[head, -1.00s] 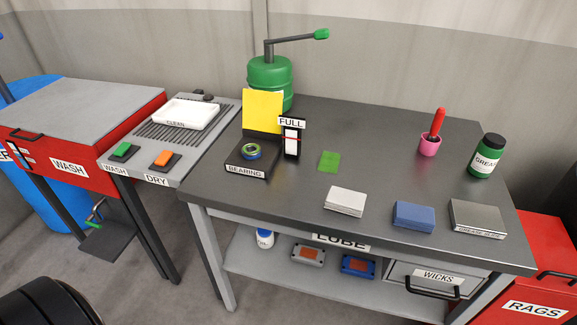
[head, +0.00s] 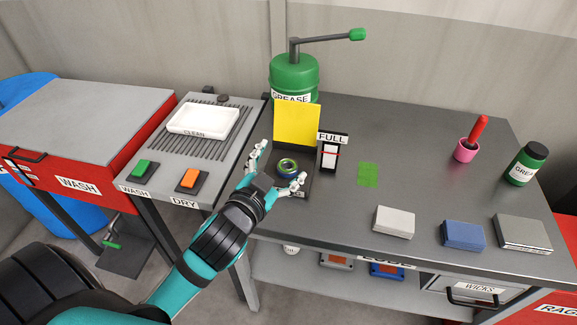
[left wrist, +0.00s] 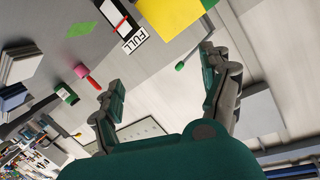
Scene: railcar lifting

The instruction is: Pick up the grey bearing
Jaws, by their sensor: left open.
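The right gripper is in neither view.
A FULL gauge (head: 331,152) stands right of the stand, and a green grease pump (head: 294,78) behind. The tray marked CLEAN (head: 203,120) is on the left. Grey and blue blocks lie at the bench's right front (head: 394,222). The bench middle is mostly clear.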

